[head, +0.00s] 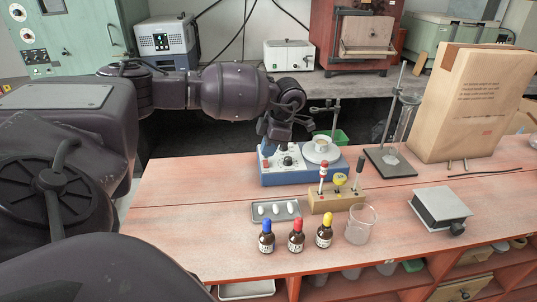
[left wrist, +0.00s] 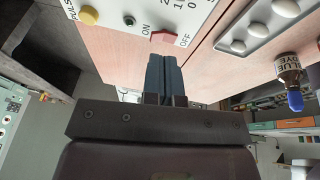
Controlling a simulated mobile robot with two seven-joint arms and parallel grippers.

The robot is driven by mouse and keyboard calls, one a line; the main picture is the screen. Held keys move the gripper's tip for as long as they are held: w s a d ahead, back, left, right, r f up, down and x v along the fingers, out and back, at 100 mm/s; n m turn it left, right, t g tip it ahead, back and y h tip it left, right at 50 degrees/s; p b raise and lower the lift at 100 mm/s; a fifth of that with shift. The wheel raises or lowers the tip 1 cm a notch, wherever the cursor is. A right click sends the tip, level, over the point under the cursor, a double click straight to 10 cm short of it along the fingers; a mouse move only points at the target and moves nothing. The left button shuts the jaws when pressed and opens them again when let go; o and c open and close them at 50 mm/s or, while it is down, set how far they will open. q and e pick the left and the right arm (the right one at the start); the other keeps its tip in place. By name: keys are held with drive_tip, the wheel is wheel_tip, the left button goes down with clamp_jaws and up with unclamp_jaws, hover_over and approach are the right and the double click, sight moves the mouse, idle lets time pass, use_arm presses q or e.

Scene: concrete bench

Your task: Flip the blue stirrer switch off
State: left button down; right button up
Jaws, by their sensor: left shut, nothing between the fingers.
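The blue stirrer (head: 318,175), a blue box with a white top panel, stands on the bench at the middle of the head view. A white round plate with a small vessel sits on its right side. Its red switch (left wrist: 164,37) lies between the printed words ON and OFF in the left wrist view. I cannot tell which way the switch is tilted. My left gripper (head: 266,152) is over the stirrer's left part. In the left wrist view its fingers (left wrist: 165,60) are shut and empty, with the tips close to the switch; contact is unclear. My right gripper is out of view.
In front of the stirrer are a wooden rack (head: 336,201), a grey tray (head: 263,217) with white pieces, three dropper bottles (head: 296,241) and a glass beaker (head: 360,228). A clamp stand (head: 389,161) is to the right. The bench's left front is clear.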

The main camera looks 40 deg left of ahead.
use_arm(q)
drive_tip(key=d+r, duration=0.4)
drive_tip(key=r, duration=0.6)
drive_tip(key=shift+w+d, duration=0.2)
drive_tip(key=shift+d, duration=0.05)
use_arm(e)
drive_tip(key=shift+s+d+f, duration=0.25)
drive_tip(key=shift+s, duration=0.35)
